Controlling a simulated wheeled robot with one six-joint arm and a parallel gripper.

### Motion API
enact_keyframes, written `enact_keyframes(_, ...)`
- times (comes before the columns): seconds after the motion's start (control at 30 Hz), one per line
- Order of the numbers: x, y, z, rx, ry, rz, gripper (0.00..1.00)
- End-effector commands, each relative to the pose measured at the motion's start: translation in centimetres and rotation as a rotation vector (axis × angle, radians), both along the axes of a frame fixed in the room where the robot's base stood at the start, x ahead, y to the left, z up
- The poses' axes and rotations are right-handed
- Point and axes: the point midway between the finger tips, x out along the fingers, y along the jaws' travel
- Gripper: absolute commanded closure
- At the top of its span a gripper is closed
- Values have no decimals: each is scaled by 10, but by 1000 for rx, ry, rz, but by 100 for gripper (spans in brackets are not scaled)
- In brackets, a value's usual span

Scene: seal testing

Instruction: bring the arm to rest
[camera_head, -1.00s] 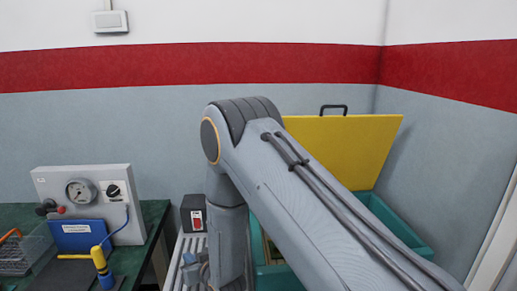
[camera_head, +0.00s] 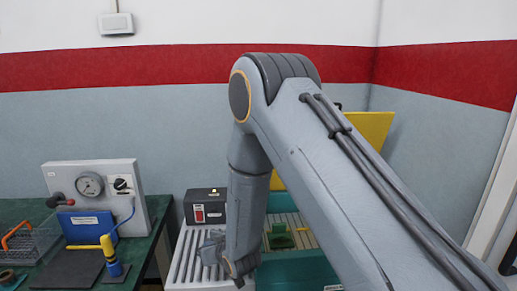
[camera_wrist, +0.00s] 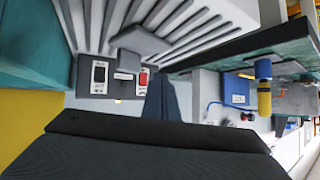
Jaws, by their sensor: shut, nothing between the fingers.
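My arm reaches up from the lower right of the head view, bends at the elbow and hangs down over the grey slatted rack. My gripper (camera_head: 212,247) is small there, low over the rack and partly unclear. In the wrist view my gripper (camera_wrist: 162,96) shows as two dark fingers lying together, empty. They overlap the black switch box (camera_wrist: 115,78) in that picture; I cannot tell the gap between them. The dark body of my wrist fills the bottom of the wrist view.
The slatted rack (camera_head: 186,262) lies left of a teal tank (camera_head: 300,272) with a raised yellow lid (camera_head: 370,132). The black box (camera_head: 203,208) stands behind the rack. Left is a green bench (camera_head: 152,222) with a gauge panel (camera_head: 130,205), a wire basket (camera_head: 35,242) and a yellow-blue tool (camera_head: 110,258).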

Motion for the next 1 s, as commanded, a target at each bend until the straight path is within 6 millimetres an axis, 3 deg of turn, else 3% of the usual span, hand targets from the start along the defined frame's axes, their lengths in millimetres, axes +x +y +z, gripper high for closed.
enact_keyframes(0.17, 6, -53, 27, -62, 65, -73, 100)
enact_keyframes(0.37, -10, -144, 67, -156, 201, -187, 100)
enact_keyframes(0.57, -59, -233, 103, -233, 366, -300, 100)
enact_keyframes(0.7, -105, -284, 123, -271, 483, -365, 100)
enact_keyframes(0.8, -137, -309, 133, -285, 553, -399, 100)
enact_keyframes(1.0, -188, -340, 146, -300, 661, -446, 100)
